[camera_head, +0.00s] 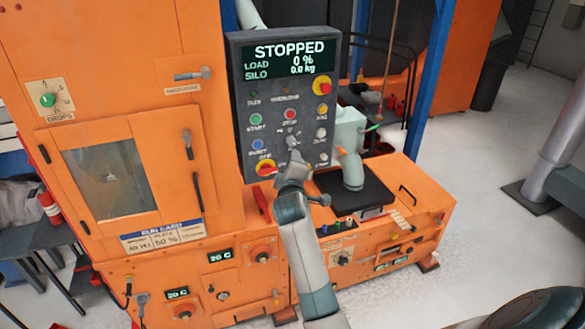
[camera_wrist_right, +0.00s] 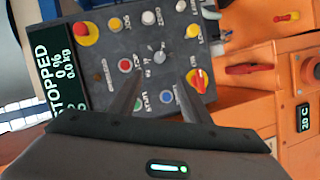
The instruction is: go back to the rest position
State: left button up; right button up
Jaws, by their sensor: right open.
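The control panel (camera_head: 246,130) is a dark box, and its display (camera_head: 290,60) reads STOPPED, load 0 %, silo 0.0 kg. My right arm reaches up to it from below. My right gripper (camera_head: 292,158) is in front of the lower middle of the panel and hides part of it. In the right wrist view the two fingers of this gripper (camera_wrist_right: 163,78) are apart with nothing between them. A grey selector knob (camera_wrist_right: 160,55) shows just beyond and between the fingertips; whether they touch it I cannot tell. My left gripper is not in view.
The orange machine cabinet (camera_head: 95,85) with a window (camera_head: 112,180) stands left of the panel. A low orange base (camera_head: 415,220) with a black plate lies below right. A red-yellow rotary switch (camera_wrist_right: 198,80) is close to the right finger. The floor at right is open near a grey post.

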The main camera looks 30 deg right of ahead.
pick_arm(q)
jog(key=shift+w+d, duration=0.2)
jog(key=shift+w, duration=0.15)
